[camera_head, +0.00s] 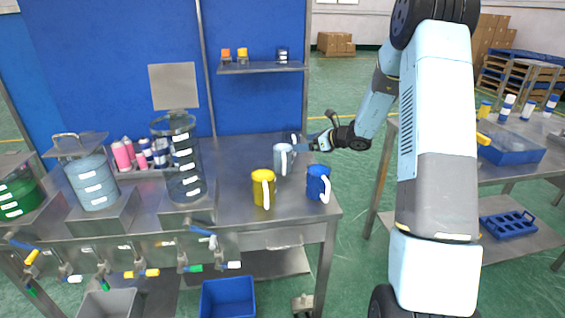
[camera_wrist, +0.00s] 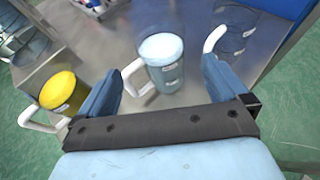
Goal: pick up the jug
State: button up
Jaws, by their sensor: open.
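A light-blue jug (camera_head: 282,160) with a white handle stands upright on the metal table. In the wrist view this light-blue jug (camera_wrist: 163,62) is ahead of and between my fingers, its handle toward the left finger. My gripper (camera_head: 304,150) is open and empty, close to that jug on its right; whether they touch is unclear. It also shows in the wrist view (camera_wrist: 163,72). A yellow jug (camera_head: 262,186) stands nearer, also in the wrist view (camera_wrist: 62,92). A blue jug (camera_head: 316,180) is at the front right corner. A dark, see-through jug (camera_wrist: 236,38) is by the right finger.
Clear tanks (camera_head: 185,165) and several pink bottles (camera_head: 123,155) stand on the table's left. Valves line its front edge above a blue bin (camera_head: 228,296). A shelf (camera_head: 262,68) hangs behind. A second table (camera_head: 470,180) is at right.

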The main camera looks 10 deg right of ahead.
aim_at(284, 145)
jog(key=x, duration=1.1)
jog(key=shift+s+f, duration=0.1)
jog(key=shift+c, duration=0.3)
jog(key=c, duration=1.7)
notch_tip(284, 145, up, 10)
jog(key=shift+r, duration=0.1)
